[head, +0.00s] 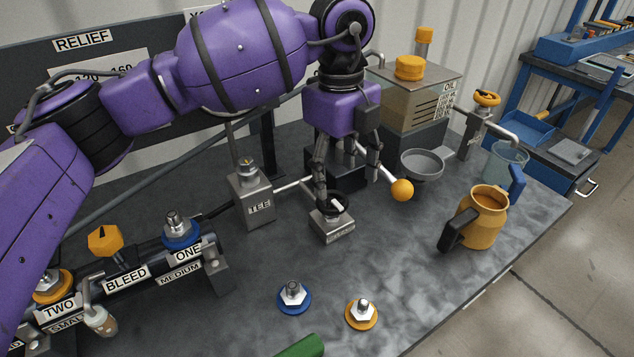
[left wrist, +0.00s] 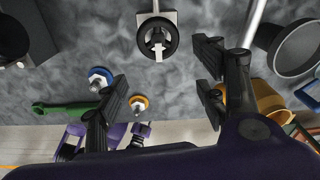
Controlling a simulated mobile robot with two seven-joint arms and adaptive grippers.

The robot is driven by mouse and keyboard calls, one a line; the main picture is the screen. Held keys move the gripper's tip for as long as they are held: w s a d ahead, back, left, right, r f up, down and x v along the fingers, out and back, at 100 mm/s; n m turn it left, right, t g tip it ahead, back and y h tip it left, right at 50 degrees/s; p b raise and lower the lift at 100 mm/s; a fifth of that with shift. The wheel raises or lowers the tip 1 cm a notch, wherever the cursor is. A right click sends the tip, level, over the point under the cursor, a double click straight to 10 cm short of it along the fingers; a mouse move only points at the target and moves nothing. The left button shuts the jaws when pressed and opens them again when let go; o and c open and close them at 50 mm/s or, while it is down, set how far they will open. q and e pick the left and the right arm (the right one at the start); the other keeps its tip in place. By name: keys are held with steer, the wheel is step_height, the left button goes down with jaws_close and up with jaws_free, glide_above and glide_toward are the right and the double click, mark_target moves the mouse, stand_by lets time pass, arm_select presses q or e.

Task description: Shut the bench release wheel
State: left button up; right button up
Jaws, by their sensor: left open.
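The release wheel is a small black handwheel (head: 333,206) with a pale bar across it, on top of a low metal block (head: 337,229). The block's front label is too small to read. In the left wrist view the wheel (left wrist: 157,38) shows as a black ring at the top, ahead of the fingers. My left gripper (head: 347,184) points down over the bench, its fingers apart, above and close behind the wheel. One finger partly overlaps the wheel in the head view, so contact cannot be told. In the left wrist view nothing is between the fingers (left wrist: 162,82). My right gripper does not show.
A pump lever with an orange ball (head: 402,190) sticks out just right of the gripper. A TEE block (head: 251,199) stands left. A grey funnel (head: 422,165) and yellow jug (head: 484,217) stand right. Blue (head: 293,297) and orange (head: 362,313) couplers lie in front.

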mark_target(332, 200)
arm_select(q)
steer(key=shift+w+a+r, duration=0.35)
steer(key=shift+w+a, duration=0.35)
steer(key=shift+a, duration=0.05)
steer(key=shift+w+a+f+t+y, duration=0.2)
steer(key=shift+t+y, duration=0.1)
steer(key=f, duration=0.6)
steer(key=shift+s+d+f, duration=0.25)
steer(key=shift+f, duration=0.15)
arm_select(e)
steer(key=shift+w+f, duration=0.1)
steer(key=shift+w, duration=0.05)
arm_select(q)
steer(key=shift+c, duration=0.3)
steer(key=c, duration=1)
steer(key=shift+c, duration=0.2)
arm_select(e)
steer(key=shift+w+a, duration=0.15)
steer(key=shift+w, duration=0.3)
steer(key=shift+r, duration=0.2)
